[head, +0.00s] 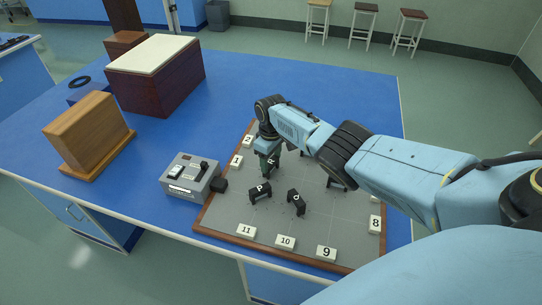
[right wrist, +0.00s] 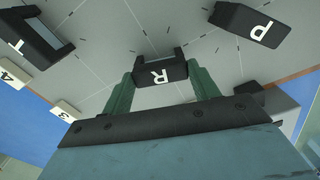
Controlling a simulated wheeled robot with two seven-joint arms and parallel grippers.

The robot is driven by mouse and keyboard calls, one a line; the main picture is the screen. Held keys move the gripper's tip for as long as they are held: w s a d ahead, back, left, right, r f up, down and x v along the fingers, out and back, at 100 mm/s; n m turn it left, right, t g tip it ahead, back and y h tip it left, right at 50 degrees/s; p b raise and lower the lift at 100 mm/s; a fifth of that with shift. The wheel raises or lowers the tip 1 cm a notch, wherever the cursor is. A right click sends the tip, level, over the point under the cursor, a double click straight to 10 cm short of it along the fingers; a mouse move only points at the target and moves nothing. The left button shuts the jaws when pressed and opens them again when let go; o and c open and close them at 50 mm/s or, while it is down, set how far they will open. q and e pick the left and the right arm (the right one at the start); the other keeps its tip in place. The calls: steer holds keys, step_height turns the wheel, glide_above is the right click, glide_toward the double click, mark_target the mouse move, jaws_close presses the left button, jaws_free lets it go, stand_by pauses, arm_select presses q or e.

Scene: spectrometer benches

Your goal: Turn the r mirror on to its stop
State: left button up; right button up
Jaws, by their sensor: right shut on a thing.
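The r mirror (right wrist: 161,72) is a small black block with a white letter R, standing on the grey board (head: 232,212). My right gripper (right wrist: 163,86) has one green finger on each side of it and is shut on it. In the head view the right gripper (head: 268,154) points down over the board, and the r mirror (head: 273,160) is partly hidden by it. I cannot make out the stop in either view. My left gripper is not in view.
The p mirror (head: 260,192) and another black mirror (head: 296,202) stand nearer the front. The t mirror (right wrist: 32,42) is close by in the right wrist view. White number tiles line the board's edge. A grey switch box (head: 190,180) stands left of the board.

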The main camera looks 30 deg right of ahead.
mark_target(271, 161)
steer(key=m+p, duration=0.1)
steer(key=m, duration=0.4)
steer(key=shift+m, duration=0.4)
stand_by(0.3)
steer(key=o, duration=1)
step_height(271, 161, up, 6)
steer(key=p, duration=0.3)
steer(key=shift+r+p, duration=0.15)
steer(key=shift+p, duration=0.25)
steer(key=shift+r+p, duration=0.6)
steer(key=shift+r, duration=3)
